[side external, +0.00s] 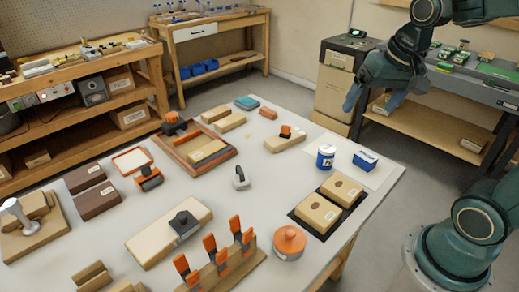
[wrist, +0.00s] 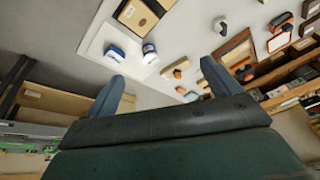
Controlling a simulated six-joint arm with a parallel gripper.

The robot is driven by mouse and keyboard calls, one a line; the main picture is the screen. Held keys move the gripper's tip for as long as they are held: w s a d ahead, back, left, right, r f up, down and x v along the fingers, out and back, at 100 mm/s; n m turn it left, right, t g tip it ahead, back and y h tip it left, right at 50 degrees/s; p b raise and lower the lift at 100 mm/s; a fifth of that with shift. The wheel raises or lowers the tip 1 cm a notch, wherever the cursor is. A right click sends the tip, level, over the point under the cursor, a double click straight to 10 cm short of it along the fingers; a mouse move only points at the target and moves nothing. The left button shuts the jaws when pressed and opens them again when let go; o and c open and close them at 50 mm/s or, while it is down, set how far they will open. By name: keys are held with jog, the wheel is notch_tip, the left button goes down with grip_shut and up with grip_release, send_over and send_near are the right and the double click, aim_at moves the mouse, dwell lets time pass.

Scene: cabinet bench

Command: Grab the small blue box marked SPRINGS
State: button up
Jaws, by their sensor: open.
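The small blue box (side external: 366,160) sits on a white mat near the right edge of the table, with a pale label too small to read. It also shows in the wrist view (wrist: 115,52), near the left fingertip. My gripper (side external: 372,100) is open and empty, high above the table's far right corner, well apart from the box. In the wrist view its two fingers (wrist: 163,68) are spread wide with nothing between them.
A blue and white can (side external: 325,157) stands just left of the box. Two tan boxes (side external: 328,204) lie on a dark tray in front. A wooden block with an orange-black clamp (side external: 285,139) lies behind the can. The table middle has free room.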

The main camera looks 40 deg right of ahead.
jog(key=w+d+f+m+g, duration=0.1)
jog(key=w+d+f+m, duration=0.3)
jog(key=d, duration=0.3)
jog(key=m+g+y, duration=0.1)
jog(key=m+g, duration=0.2)
jog(key=m, duration=0.6)
send_over(367, 155)
notch_tip(367, 155, down, 14)
jog(key=shift+r, duration=0.15)
jog(key=shift+f, duration=4.3)
jog(key=shift+f, duration=0.1)
jog(key=shift+f, duration=2.45)
